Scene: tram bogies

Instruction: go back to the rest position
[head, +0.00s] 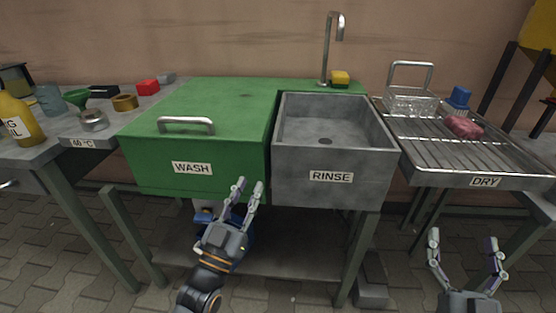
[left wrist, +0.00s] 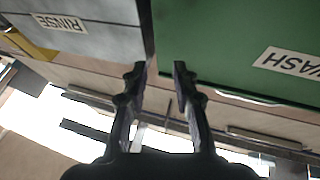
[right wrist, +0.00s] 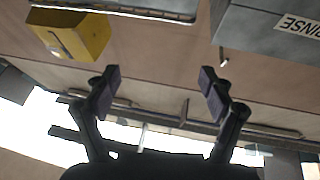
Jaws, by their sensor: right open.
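My left gripper (head: 247,190) is in front of the green wash basin (head: 140,165), near its right front corner. Its fingers point up, stand a little apart and hold nothing; in the left wrist view the two fingertips (left wrist: 155,68) show a gap between them. My right gripper (head: 467,245) is at the lower right of the head view, in front of and below the dry rack (head: 484,182). Its fingers are wide apart and empty, and the right wrist view shows the same open gap (right wrist: 155,82).
The wash basin has a closed green lid with a metal handle (head: 186,121). The grey rinse basin (head: 335,155) stands beside it, with a tap (head: 327,50) behind. A wire basket (head: 411,98), blue brush (head: 459,97) and reddish item (head: 464,126) are on the rack. A yellow bottle (head: 18,118) stands left.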

